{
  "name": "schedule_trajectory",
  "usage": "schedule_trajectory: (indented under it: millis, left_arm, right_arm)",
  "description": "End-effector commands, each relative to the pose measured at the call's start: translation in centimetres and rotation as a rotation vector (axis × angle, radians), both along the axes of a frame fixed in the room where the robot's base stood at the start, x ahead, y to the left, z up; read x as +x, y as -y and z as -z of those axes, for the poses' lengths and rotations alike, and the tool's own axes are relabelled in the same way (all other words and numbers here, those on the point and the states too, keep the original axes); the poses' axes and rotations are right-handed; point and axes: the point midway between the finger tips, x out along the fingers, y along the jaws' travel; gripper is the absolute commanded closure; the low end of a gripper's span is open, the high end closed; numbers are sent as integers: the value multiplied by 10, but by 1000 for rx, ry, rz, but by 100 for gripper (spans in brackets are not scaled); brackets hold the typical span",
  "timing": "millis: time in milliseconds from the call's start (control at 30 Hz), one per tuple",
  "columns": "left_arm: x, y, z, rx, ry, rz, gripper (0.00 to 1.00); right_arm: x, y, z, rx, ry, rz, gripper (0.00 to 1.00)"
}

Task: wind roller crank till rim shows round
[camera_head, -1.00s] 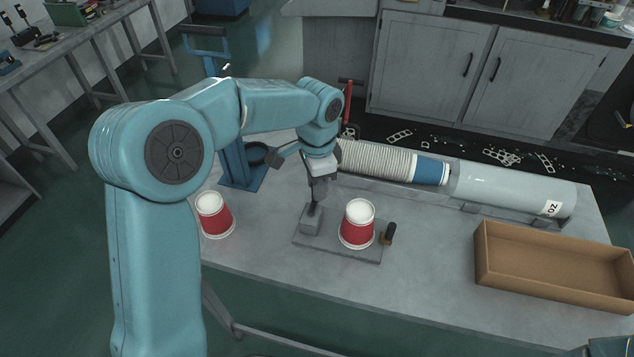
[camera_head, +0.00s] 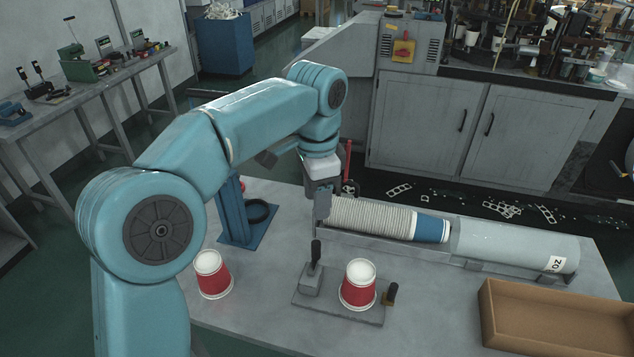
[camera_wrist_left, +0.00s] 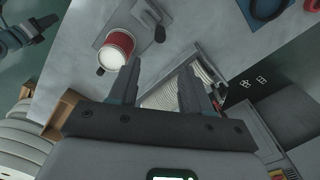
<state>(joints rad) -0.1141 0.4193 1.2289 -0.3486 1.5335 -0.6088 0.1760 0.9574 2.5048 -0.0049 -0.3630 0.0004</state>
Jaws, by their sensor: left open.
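A red paper cup with a white top (camera_head: 358,287) stands upright on a small grey fixture plate (camera_head: 340,311). Left of the cup, a grey block carries an upright black handle (camera_head: 316,252). A short dark knob with a brass-coloured base (camera_head: 389,295) is at the plate's right side. My left gripper (camera_head: 322,212) is above and behind the black handle, apart from it, empty and open. In the left wrist view its two fingers (camera_wrist_left: 160,72) are spread, with the cup (camera_wrist_left: 117,47) and black handle (camera_wrist_left: 160,34) beyond them. The cup's rim detail is too small to judge. My right gripper is not seen.
A second red cup (camera_head: 212,276) stands on the table at left. A blue stand (camera_head: 235,215) is behind it. An open cardboard box (camera_head: 555,322) is at right.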

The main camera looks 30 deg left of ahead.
Motion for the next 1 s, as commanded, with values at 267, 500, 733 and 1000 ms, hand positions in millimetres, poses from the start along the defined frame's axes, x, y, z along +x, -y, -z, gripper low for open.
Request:
schedule_trajectory:
  millis: [267, 500, 733, 1000]
  left_arm:
    - [0, 0, -29, -1, 1, 0, 52]
    - [0, 0, -30, 0, 0, 0, 52]
    - [0, 0, -29, 0, 0, 0, 52]
    - [-2, 0, -30, 0, 0, 0, 52]
  right_arm:
    - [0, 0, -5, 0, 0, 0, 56]
    - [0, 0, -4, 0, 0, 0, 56]
    - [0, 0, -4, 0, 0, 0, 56]
    - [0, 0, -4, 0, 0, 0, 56]
